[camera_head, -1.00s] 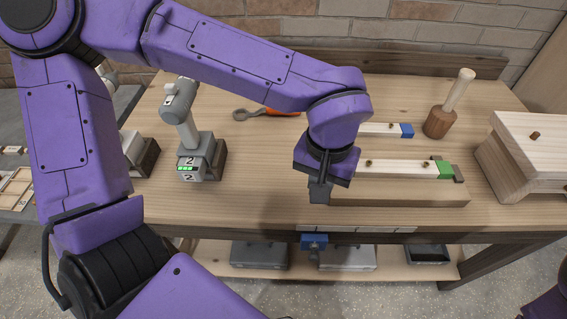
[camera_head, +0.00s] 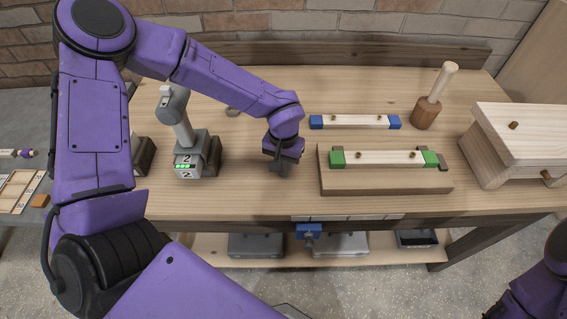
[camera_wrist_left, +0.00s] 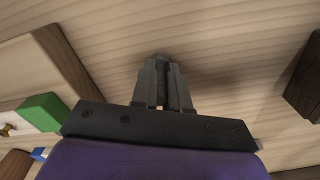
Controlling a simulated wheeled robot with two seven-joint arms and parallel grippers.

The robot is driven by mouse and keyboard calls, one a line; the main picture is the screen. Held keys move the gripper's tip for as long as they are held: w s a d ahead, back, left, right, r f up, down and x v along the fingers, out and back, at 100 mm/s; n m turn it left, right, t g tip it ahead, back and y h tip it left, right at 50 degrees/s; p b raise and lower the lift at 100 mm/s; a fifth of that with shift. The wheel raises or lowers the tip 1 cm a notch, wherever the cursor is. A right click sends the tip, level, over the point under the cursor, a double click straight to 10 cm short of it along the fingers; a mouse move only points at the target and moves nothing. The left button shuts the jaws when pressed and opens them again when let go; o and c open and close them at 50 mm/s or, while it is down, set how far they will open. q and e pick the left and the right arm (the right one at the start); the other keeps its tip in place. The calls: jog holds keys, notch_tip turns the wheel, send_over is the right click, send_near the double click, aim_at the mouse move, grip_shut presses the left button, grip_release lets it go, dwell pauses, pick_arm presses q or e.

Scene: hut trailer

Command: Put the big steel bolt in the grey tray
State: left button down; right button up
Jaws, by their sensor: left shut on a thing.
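My left gripper (camera_head: 282,172) is low over the bare bench between the grey device and the wooden block. In the left wrist view its two fingers (camera_wrist_left: 163,85) are shut on a narrow dark piece, which looks like the steel bolt (camera_wrist_left: 163,82). The fingers hide most of it, and its head cannot be made out. A dark grey open tray (camera_head: 418,239) is on the shelf under the bench, at the right; it looks like the grey tray. My right gripper is out of view; only part of that arm shows at the lower right.
A wooden block (camera_head: 385,180) holds a green-ended bar (camera_head: 385,159); a blue-ended bar (camera_head: 355,121) lies behind. A mallet (camera_head: 427,110) and wooden box (camera_head: 525,140) are right. A grey device (camera_head: 190,160) stands left.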

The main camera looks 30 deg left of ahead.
pick_arm(q)
jog(key=shift+s+r, duration=0.15)
jog(key=shift+s, duration=0.1)
jog(key=c, duration=1.1)
grip_release()
jog(key=shift+w+f, duration=0.1)
jog(key=shift+f, duration=0.15)
jog(key=shift+r, duration=0.1)
